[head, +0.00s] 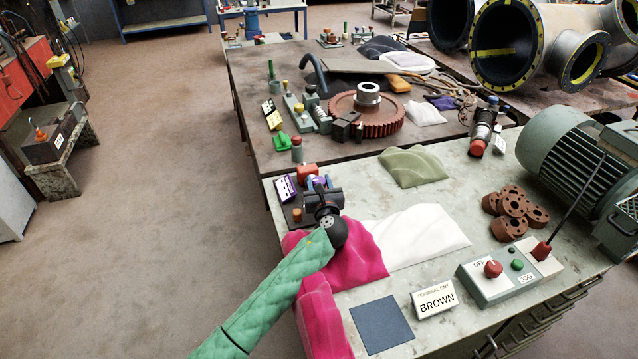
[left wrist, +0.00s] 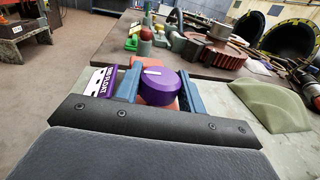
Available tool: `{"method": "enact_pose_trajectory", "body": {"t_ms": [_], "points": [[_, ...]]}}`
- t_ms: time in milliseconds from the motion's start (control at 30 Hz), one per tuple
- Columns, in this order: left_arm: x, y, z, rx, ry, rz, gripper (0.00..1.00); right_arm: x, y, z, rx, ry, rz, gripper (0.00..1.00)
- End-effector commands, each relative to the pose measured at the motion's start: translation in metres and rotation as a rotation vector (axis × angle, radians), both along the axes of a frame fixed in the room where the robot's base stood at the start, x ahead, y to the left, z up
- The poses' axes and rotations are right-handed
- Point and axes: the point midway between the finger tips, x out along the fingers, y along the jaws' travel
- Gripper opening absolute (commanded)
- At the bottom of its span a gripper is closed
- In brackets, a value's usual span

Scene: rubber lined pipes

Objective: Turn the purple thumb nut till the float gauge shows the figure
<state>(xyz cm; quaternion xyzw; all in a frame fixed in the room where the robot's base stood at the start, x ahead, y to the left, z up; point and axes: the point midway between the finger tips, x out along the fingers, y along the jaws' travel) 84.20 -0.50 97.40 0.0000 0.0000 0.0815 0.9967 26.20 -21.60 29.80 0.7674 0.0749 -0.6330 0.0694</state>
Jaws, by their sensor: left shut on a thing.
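The purple thumb nut (left wrist: 159,87), a round knob with a white mark on top, sits between the blue fingers of my left gripper (left wrist: 155,85) in the left wrist view. The gripper is shut on it, one finger on each side. In the head view my left gripper (head: 321,186) is at the bench's left edge and mostly covers the nut. A purple-and-white label reading FLOAT (left wrist: 98,82) stands just left of the fingers; it also shows in the head view (head: 286,188). I cannot read a gauge figure. My right gripper is not in view.
Pink cloth (head: 355,262) lies under my left forearm, with white cloth (head: 428,236) beside it. A green cloth (head: 413,167) lies behind. A switch box (head: 497,284), a BROWN sign (head: 434,299) and a green motor (head: 575,160) stand to the right.

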Motion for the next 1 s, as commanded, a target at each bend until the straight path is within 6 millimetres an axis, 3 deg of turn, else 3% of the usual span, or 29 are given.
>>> {"method": "enact_pose_trajectory", "body": {"t_ms": [67,100,167,467,600,700,1000], "points": [[0.001,0.001,0.001,0.000,-0.001,0.000,0.17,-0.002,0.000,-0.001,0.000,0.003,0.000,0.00],[0.001,0.000,0.001,0.000,-0.001,0.000,0.47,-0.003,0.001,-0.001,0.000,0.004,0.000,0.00],[0.001,0.000,0.001,0.000,-0.001,0.000,0.59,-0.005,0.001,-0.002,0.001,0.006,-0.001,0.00],[-0.001,0.000,0.000,0.000,0.000,-0.001,0.60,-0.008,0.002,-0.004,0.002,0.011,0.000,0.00],[-0.010,-0.002,-0.002,-0.001,0.000,-0.001,0.60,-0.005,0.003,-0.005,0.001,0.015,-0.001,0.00],[-0.023,-0.004,-0.003,-0.001,0.000,-0.001,0.60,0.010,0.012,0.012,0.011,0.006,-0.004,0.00],[-0.063,-0.011,-0.002,-0.001,0.000,-0.001,0.60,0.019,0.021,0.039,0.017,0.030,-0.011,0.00]]}}
